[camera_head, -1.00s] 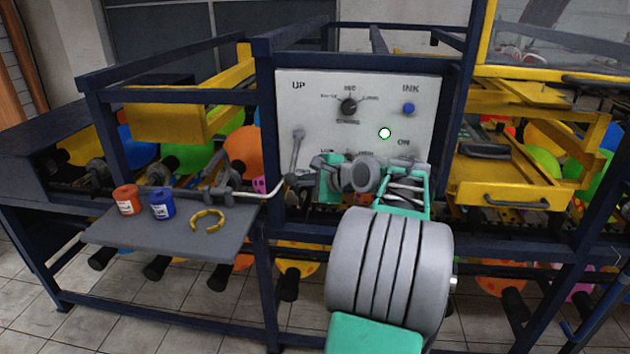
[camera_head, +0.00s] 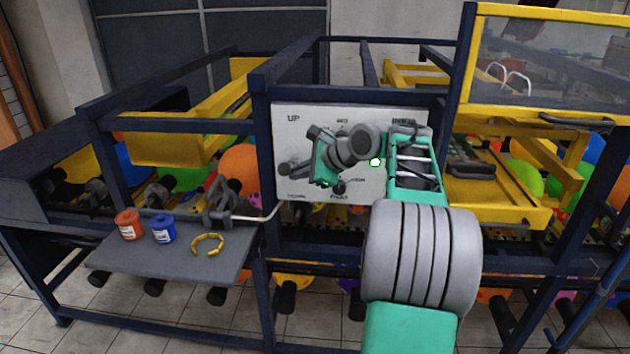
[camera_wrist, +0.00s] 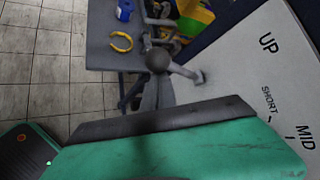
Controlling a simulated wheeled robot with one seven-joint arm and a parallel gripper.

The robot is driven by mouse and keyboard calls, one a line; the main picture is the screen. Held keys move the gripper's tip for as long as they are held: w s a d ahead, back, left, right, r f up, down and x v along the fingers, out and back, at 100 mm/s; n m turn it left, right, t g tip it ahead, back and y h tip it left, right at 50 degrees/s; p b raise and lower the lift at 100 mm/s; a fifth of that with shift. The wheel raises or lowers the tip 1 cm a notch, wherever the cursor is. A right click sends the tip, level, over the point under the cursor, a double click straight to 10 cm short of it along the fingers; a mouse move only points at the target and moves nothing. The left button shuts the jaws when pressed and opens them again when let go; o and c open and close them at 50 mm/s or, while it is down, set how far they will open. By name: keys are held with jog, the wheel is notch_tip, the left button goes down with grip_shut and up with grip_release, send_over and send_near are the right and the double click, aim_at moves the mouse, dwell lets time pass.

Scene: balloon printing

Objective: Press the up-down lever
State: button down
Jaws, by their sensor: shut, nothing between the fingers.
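The up-down lever shows in the wrist view as a grey rod (camera_wrist: 182,70) with a dark ball knob (camera_wrist: 158,60), standing out from the white control panel (camera_wrist: 250,75). My gripper (camera_wrist: 154,88) is shut and empty, its fingertips close to the ball knob. I cannot tell whether they touch it. In the head view my gripper (camera_head: 298,166) is in front of the panel's left part, below the "UP" label. The lever's ball end (camera_head: 284,170) shows at the fingertips, while my wrist covers much of the panel's middle.
A dark blue post (camera_head: 262,150) stands just left of the panel. A yellow tray (camera_head: 490,200) is at the right.

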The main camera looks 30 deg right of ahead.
jog(key=r, duration=0.2)
jog(key=w+r, duration=0.1)
jog(key=shift+w+d+r, duration=0.1)
jog(key=shift+d+r, duration=0.25)
jog(key=shift+r, duration=0.15)
notch_tip(320, 180, down, 4)
jog(key=s, duration=0.2)
jog(key=s+d+r, duration=0.2)
jog(key=d+r, duration=0.4)
jog(key=d, duration=0.1)
jog(key=shift+s+d+r, duration=0.15)
jog(key=shift+s+d, duration=0.15)
jog(key=shift+s, duration=0.05)
